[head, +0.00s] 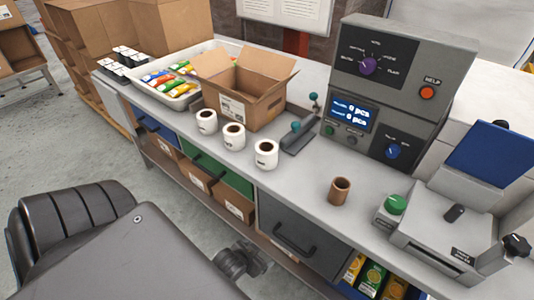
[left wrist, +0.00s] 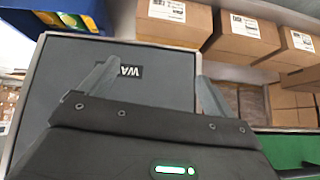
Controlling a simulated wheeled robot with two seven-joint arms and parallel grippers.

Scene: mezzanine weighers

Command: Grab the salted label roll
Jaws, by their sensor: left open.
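Three white label rolls stand in a slanting row on the grey counter: a left roll (head: 206,121), a middle roll (head: 233,136) and a right roll (head: 266,153). Each has a brown core and small dark print on its side. The print is too small to read, so I cannot tell which is the salted one. My left gripper (head: 240,262) is low in front of the counter, below and apart from the rolls. In the left wrist view its two fingers (left wrist: 155,75) are spread and empty, before a grey drawer front (left wrist: 150,68). My right gripper is not in view.
An open cardboard box (head: 250,97) stands behind the rolls, beside a white tray (head: 185,99) of colourful packets. A bare brown core (head: 339,191) stands right of the rolls. The grey weigher (head: 400,85) stands behind. Boxes (head: 235,203) fill the shelf below.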

